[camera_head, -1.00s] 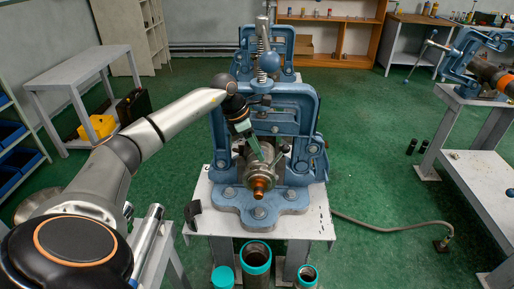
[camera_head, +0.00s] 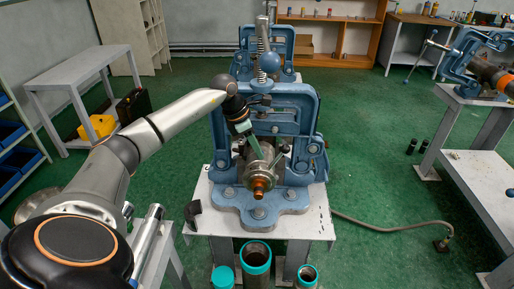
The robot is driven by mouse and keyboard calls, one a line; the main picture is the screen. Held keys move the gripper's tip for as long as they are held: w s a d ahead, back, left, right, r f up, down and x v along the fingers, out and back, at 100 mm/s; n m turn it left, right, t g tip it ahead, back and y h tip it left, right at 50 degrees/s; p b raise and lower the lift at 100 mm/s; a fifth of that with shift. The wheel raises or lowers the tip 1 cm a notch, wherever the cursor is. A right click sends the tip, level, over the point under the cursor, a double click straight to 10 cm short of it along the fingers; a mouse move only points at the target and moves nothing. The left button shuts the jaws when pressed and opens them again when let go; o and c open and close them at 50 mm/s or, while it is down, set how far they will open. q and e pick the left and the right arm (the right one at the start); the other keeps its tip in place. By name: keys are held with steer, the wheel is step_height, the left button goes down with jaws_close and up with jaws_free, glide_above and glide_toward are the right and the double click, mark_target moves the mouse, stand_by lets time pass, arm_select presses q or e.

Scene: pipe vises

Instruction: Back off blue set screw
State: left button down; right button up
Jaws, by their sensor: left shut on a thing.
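The near blue pipe vise (camera_head: 219,138) stands upright on a grey metal plate. A round metal collar (camera_head: 259,171) with a copper-coloured nose (camera_head: 259,188) sits in its middle. A small dark bar (camera_head: 283,149) sticks out at the collar's upper right. My left gripper (camera_head: 257,150) reaches down from the upper left with greenish fingers, its tips at the top of the collar. It is shut on a small part there, which the fingers mostly hide. I cannot make out which screw is the blue one. My right gripper is not in view.
A dark curved piece (camera_head: 192,214) lies at the plate's left edge. Pipes with teal rims (camera_head: 256,253) stand below the front. A second bench (camera_head: 482,185) with another vise is at right. Green floor between is mostly clear.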

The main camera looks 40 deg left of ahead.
arm_select(q)
steer(key=n+y, duration=0.1)
steer(key=n, duration=0.1)
steer(key=shift+s+d+n+p, duration=0.1)
steer(key=shift+n+p, duration=0.2)
steer(key=n+y, duration=0.1)
steer(key=n, duration=0.1)
steer(key=shift+d+n+t, duration=0.15)
steer(key=shift+n+t, duration=0.25)
steer(key=n+y, duration=0.1)
steer(key=n, duration=0.3)
steer(key=shift+d+n+y, duration=0.2)
steer(key=shift+n+y, duration=0.1)
steer(key=shift+y, duration=0.1)
steer(key=n, duration=0.2)
steer(key=n+g+y+b, duration=0.1)
steer(key=n, duration=0.1)
steer(key=n+y, duration=0.1)
steer(key=n, duration=0.1)
steer(key=shift+w+d+f, duration=0.1)
steer(key=shift+w+d, duration=0.1)
steer(key=shift+d, duration=0.1)
steer(key=n+g, duration=0.1)
steer(key=n, duration=0.2)
steer(key=shift+w+n+y+b, duration=0.1)
steer(key=shift+n+y+b, duration=0.2)
steer(key=shift+n+y, duration=0.1)
steer(key=shift+d+n+g, duration=0.1)
steer(key=shift+n+g, duration=0.8)
steer(key=shift+n, duration=0.7)
